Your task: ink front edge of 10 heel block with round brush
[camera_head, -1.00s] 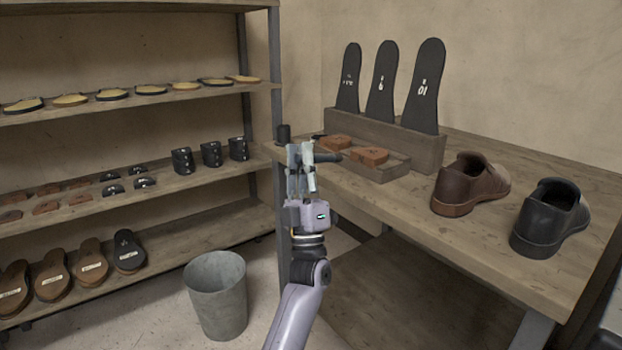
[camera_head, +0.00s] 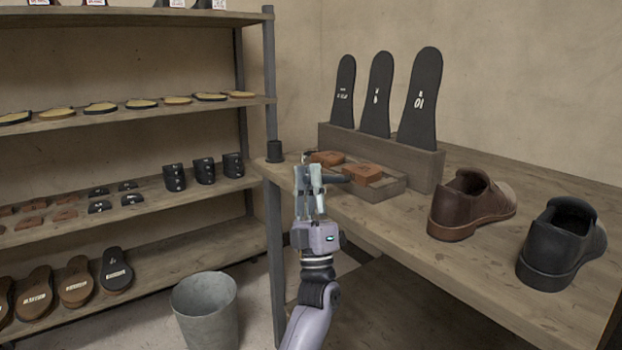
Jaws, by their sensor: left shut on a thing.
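Two reddish-brown heel blocks, a rear one (camera_head: 327,158) and a front one (camera_head: 362,172), lie in a low wooden tray (camera_head: 385,190) on the workbench. I cannot read a size on either block. My left gripper (camera_head: 309,178) is shut on a dark, slim tool, apparently the round brush (camera_head: 336,179), at the bench's left edge. The brush points right, toward the front block; whether its tip touches the block or the tray cannot be told. The fingers hide part of the brush. A small dark pot (camera_head: 275,151) stands at the bench's back left corner. My right gripper is not in view.
Black sole templates, one marked 10 (camera_head: 417,105), stand in a wooden rack (camera_head: 435,170) behind the tray. A brown shoe (camera_head: 470,205) and a black shoe (camera_head: 562,245) stand at right. A shelf unit (camera_head: 150,215) and grey bin (camera_head: 207,310) are at left.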

